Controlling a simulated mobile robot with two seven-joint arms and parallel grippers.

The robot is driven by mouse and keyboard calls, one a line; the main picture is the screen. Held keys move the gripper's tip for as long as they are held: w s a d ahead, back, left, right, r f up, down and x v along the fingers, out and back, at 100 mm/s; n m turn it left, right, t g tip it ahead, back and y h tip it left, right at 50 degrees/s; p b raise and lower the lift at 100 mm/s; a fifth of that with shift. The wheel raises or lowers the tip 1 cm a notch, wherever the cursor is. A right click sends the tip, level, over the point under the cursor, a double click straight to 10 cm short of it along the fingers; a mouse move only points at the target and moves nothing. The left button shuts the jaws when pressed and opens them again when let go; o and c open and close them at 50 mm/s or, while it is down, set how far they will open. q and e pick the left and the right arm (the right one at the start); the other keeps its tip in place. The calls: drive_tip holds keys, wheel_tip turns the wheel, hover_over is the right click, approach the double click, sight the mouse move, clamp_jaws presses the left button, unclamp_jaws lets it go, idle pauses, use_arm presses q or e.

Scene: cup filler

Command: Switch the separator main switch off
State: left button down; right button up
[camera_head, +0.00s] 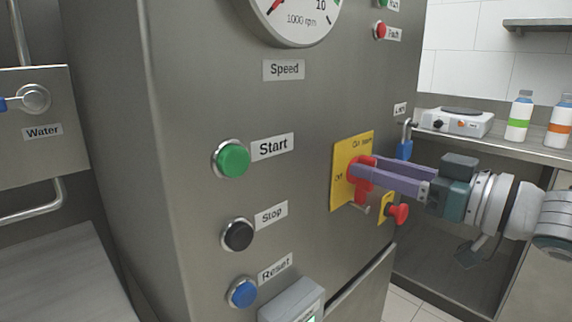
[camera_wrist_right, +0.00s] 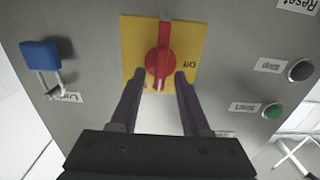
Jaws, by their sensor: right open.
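The separator main switch is a red rotary handle (camera_head: 360,190) on a yellow plate (camera_head: 341,190) on the steel cabinet's right part. The handle stands upright, and an "Off" label is on the plate's left side. In the right wrist view the red handle (camera_wrist_right: 163,45) is in line with the camera's vertical, on its yellow plate (camera_wrist_right: 196,42). My right gripper (camera_head: 362,169) comes in from the right. Its purple fingers are open, one on each side of the handle; in the wrist view the gripper (camera_wrist_right: 158,78) shows gaps there. Contact cannot be told. My left gripper is out of view.
A red knob (camera_head: 398,213) sits below right of the switch. A blue padlock (camera_head: 404,149) hangs above right, close to my fingers. Green Start (camera_head: 233,160), black Stop (camera_head: 238,235) and blue Reset (camera_head: 242,293) buttons are left. A counter with bottles (camera_head: 519,116) stands behind.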

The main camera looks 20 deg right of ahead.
drive_tip(key=shift+c, duration=0.3)
clamp_jaws()
drive_tip(key=shift+n, duration=0.4)
drive_tip(key=n, duration=0.8)
drive_tip(key=a+n, duration=0.1)
drive_tip(key=n, duration=0.2)
drive_tip(key=shift+s+f+n+p, duration=0.2)
drive_tip(key=shift+f+n+p, duration=0.1)
drive_tip(key=shift+f+n, duration=0.1)
drive_tip(key=n, duration=0.1)
drive_tip(key=n+b, duration=0.1)
drive_tip(key=n, duration=0.3)
drive_tip(key=shift+f, duration=0.25)
drive_tip(key=shift+n, duration=0.4)
